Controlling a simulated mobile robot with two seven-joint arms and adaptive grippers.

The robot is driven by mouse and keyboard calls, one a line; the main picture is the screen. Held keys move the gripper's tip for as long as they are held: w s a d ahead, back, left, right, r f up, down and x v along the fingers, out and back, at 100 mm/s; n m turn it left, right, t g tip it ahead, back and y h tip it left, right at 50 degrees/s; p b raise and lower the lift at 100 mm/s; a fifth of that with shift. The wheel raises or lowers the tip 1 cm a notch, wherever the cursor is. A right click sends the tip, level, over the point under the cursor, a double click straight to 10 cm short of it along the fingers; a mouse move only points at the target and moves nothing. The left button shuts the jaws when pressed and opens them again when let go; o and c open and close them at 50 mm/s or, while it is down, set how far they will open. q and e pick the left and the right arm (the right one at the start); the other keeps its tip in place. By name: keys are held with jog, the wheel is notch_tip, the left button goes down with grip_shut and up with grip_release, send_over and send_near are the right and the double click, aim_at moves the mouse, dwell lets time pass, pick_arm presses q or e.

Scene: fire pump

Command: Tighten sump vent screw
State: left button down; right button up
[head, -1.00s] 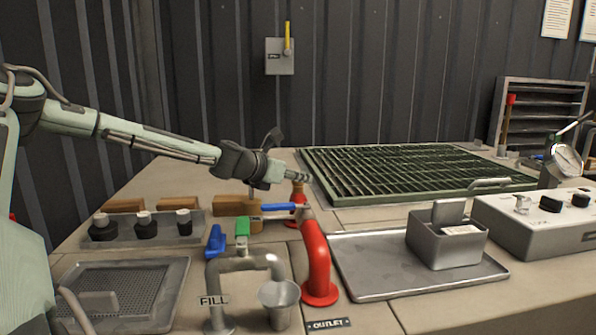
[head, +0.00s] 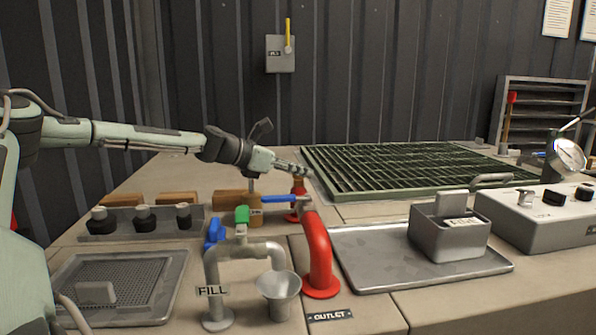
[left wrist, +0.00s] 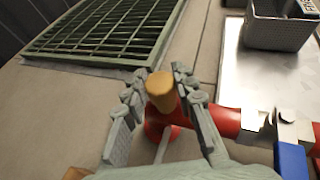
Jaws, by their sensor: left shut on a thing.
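The brass-coloured vent screw (left wrist: 160,88) tops a short red pipe stub (left wrist: 155,128) behind the curved red outlet pipe. In the left wrist view its rounded head sits between my left gripper's fingers (left wrist: 163,92). In the head view my left gripper (head: 300,172) reaches in from the left and is shut on the screw. The gripper partly hides the screw's top there, and the red stub (head: 294,208) shows below. My right gripper is not in view.
The red outlet pipe (head: 319,255) with its blue lever (head: 279,199) stands close in front. A fill pipe (head: 211,265) and a metal cup (head: 278,295) are nearer. A green grate (head: 400,165) lies behind, and a metal tray (head: 370,262) is at right.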

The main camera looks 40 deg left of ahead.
pick_arm(q)
jog(key=shift+r, duration=0.1)
jog(key=c, duration=1.2)
grip_release()
jog(key=shift+v, duration=5.95)
